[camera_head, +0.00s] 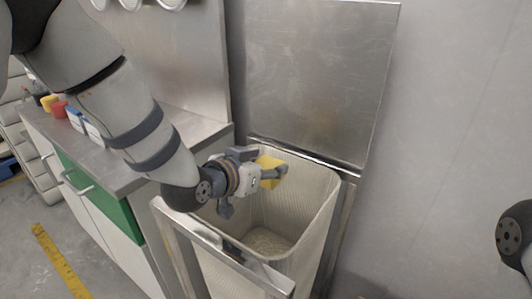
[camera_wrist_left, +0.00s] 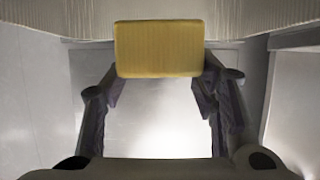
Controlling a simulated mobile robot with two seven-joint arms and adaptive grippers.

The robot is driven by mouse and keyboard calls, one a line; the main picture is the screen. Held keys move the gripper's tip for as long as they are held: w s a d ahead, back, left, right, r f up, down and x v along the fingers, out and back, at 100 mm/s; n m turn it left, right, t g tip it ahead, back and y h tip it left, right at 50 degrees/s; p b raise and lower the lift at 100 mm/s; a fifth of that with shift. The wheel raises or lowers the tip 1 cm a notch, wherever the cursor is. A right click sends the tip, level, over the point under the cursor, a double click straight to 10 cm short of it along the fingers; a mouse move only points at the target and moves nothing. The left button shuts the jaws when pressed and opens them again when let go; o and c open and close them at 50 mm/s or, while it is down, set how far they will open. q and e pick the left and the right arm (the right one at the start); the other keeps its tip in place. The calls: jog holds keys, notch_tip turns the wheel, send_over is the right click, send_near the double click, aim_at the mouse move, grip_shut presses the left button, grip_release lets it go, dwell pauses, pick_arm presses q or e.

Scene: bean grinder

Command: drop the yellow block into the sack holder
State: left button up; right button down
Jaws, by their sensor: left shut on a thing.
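My left gripper (camera_head: 272,174) reaches in from the left over the open sack holder (camera_head: 318,222). It is shut on the yellow block (camera_head: 268,163), which is held above the holder's mouth, towards its back left. In the left wrist view the yellow block (camera_wrist_left: 160,48) sits between the two fingertips (camera_wrist_left: 162,76). The holder is a metal frame with a pale woven sack inside, and some pale material lies at its bottom. Its metal lid (camera_head: 318,85) stands raised at the back. My right gripper is not in view; only part of the right arm shows at the right edge.
A metal counter (camera_head: 185,120) with green and white fronts stands left of the holder. Several small coloured containers (camera_head: 60,108) stand on its far left. A grey wall (camera_head: 455,110) is behind and right. A yellow floor strip (camera_head: 60,262) lies at lower left.

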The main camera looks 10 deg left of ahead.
pick_arm(q)
jog(key=shift+r, duration=0.15)
jog(key=o, duration=1.3)
jog(key=shift+o, duration=0.2)
jog(key=shift+s, duration=0.1)
jog(key=v, duration=0.7)
jog(key=shift+s, duration=0.15)
jog(key=shift+a, duration=0.1)
